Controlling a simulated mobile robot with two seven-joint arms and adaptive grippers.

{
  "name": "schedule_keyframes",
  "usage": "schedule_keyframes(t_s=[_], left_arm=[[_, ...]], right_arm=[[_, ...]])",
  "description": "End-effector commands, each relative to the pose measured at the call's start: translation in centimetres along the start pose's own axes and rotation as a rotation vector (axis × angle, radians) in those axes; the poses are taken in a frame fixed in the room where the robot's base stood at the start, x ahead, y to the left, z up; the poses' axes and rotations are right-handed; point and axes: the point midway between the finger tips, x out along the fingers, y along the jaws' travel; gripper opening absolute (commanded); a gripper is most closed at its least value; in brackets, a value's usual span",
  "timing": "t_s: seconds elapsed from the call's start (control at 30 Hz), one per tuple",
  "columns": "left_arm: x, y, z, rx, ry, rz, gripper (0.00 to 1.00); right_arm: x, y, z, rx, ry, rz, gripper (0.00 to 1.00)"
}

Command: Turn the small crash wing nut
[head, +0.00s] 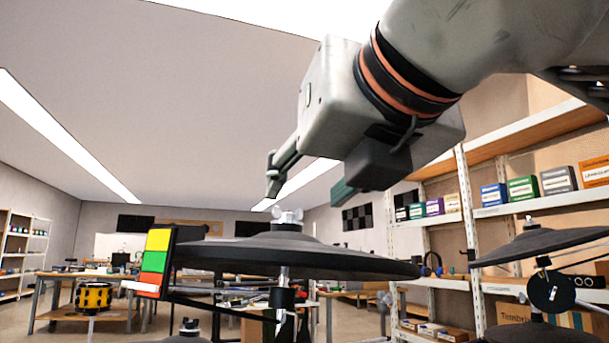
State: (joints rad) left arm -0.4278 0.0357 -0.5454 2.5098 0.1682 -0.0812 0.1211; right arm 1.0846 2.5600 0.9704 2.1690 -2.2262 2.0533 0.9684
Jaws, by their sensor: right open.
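A dark cymbal pad (330,262) sits on a metal stand in the middle of the head view. A small silver wing nut (288,215) is on top of its centre. My right gripper (308,192) comes in from the upper right and is open, with nothing between its fingers. Its fingers are above the wing nut, apart from it in the picture. My left gripper is not in view. A second dark cymbal pad (545,243) stands at the right edge. I cannot tell from the picture which pad is the small crash.
A panel of coloured blocks (155,262) stands left of the middle pad. Shelves (525,208) with boxes are at the right. The space above the middle pad is free apart from my arm.

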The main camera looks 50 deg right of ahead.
Motion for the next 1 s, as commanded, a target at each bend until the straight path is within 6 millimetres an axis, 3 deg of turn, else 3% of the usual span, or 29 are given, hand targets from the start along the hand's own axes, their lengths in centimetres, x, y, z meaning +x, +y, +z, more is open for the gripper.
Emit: schedule_keyframes(t_s=[0.1, 0.3, 0.87, 1.0], left_arm=[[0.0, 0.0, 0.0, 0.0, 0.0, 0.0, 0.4], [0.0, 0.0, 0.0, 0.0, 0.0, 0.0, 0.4], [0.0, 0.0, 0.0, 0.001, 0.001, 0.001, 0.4], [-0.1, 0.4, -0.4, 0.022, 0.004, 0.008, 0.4]], right_arm=[[-1.6, 0.1, 0.0, -0.002, 0.0, 0.0, 0.46], [-3.0, 0.0, -0.1, -0.001, 0.002, 0.0, 0.46], [-3.4, 0.0, 0.1, -0.001, -0.004, 0.004, 0.46], [-4.8, -0.5, 1.5, 0.011, -0.031, 0.009, 0.46]])
